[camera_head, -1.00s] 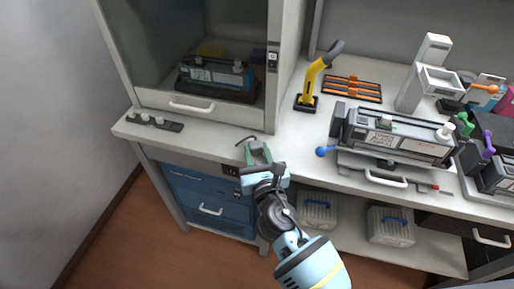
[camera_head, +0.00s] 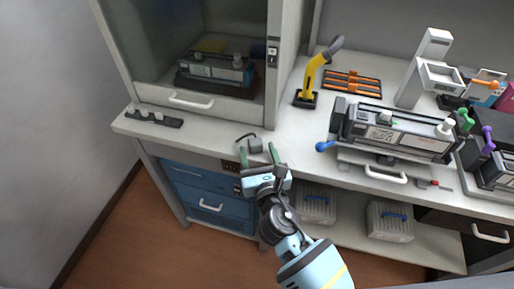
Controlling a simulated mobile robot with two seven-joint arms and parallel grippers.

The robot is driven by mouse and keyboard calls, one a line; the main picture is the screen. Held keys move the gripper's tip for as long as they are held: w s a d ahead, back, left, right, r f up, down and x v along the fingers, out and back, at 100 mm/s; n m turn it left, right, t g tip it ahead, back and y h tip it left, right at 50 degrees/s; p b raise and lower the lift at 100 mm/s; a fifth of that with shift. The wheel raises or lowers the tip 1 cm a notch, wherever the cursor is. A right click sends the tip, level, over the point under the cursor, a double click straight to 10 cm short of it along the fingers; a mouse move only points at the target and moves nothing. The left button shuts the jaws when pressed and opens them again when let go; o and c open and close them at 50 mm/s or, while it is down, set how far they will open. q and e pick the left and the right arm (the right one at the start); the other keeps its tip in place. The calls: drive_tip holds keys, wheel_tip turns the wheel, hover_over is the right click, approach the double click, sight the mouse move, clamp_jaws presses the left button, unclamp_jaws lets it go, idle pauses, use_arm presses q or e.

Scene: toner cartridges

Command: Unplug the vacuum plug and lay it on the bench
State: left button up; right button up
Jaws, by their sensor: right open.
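The vacuum plug (camera_head: 255,145) is a small dark grey block with a short dark cord curving off to its left. It lies on the bench (camera_head: 210,146) close to the front edge, left of centre. My right gripper (camera_head: 258,152) is open, its two green fingers spread at the near side of the plug. The plug shows between and just beyond the fingertips; I cannot tell whether they touch it. A dark socket panel (camera_head: 230,166) is on the bench front below, partly hidden by the gripper. My left gripper is not in view.
A glass-fronted cabinet (camera_head: 190,103) with a cartridge inside stands behind left. A yellow-handled tool (camera_head: 310,82) stands behind the plug. A cartridge unit with a blue knob (camera_head: 324,146) is at right. Blue drawers (camera_head: 208,190) are below. The bench around the plug is mostly clear.

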drive_tip(key=s+d, duration=0.1)
drive_tip(key=s, duration=0.5)
idle(0.3)
